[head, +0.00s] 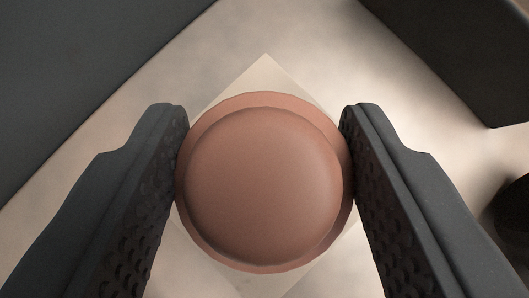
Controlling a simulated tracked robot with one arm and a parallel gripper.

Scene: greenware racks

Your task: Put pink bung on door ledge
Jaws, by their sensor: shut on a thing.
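The pink bung (262,185) is a round, dusty pink-brown piece in the middle of the head view, seen from above with a rim around its top. My gripper (264,130) is shut on it, with one dark textured finger touching each side. A pale square surface (265,72) lies beneath the bung, its corners showing past it. I cannot tell whether this square is the door ledge, or whether the bung touches it or is held above it.
A large dark grey surface (80,75) fills the upper left. A dark block-like shape (460,55) stands at the upper right.

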